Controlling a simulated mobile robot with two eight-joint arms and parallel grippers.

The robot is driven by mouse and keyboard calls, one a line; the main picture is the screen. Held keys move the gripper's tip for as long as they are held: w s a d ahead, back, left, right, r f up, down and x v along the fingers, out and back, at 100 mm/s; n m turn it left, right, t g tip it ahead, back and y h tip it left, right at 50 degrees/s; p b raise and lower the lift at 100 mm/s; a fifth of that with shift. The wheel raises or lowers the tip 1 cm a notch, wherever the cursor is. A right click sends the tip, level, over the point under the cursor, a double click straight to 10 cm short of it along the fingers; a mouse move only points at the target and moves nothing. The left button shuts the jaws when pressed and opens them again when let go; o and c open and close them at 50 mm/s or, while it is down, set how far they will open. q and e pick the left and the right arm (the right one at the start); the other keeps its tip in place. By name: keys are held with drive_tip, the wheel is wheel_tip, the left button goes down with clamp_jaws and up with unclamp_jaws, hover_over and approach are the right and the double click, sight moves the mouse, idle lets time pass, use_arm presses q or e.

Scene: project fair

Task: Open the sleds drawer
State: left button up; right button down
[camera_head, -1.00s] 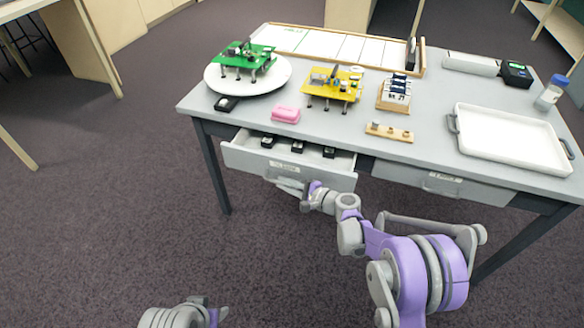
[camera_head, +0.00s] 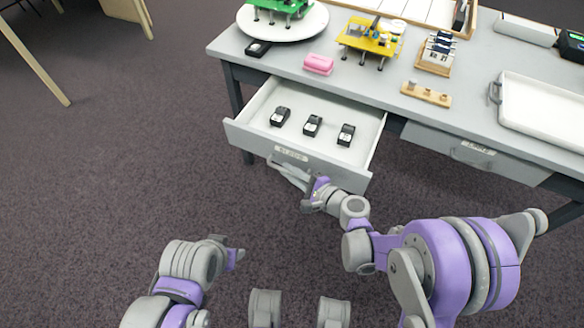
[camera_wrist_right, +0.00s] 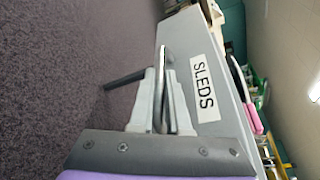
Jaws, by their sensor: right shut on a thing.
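The sleds drawer (camera_head: 240,138) stands pulled well out of the table in the head view, with three small black sleds (camera_head: 312,125) lying apart on its bare floor. The right wrist view shows its front with the label "SLEDS" (camera_wrist_right: 203,88). My right gripper (camera_head: 284,172) is at the drawer front, shut on the drawer handle (camera_wrist_right: 160,88); the wrist view shows its fingers on either side of the handle bar. My left gripper (camera_head: 238,255) is low over the floor, away from the drawer; its fingers are too small to judge.
A second drawer (camera_head: 450,146) to the right is closed. On the table (camera_head: 465,75) are a white round plate (camera_head: 285,30), a pink block (camera_head: 319,64), a yellow stand (camera_head: 370,40), a wooden peg strip (camera_head: 426,94) and a white tray (camera_head: 540,110).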

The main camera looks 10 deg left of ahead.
drive_tip(key=c, duration=1.2)
unclamp_jaws()
drive_tip(key=shift+o, duration=0.2)
drive_tip(key=p+v, duration=0.1)
drive_tip(key=v, duration=1)
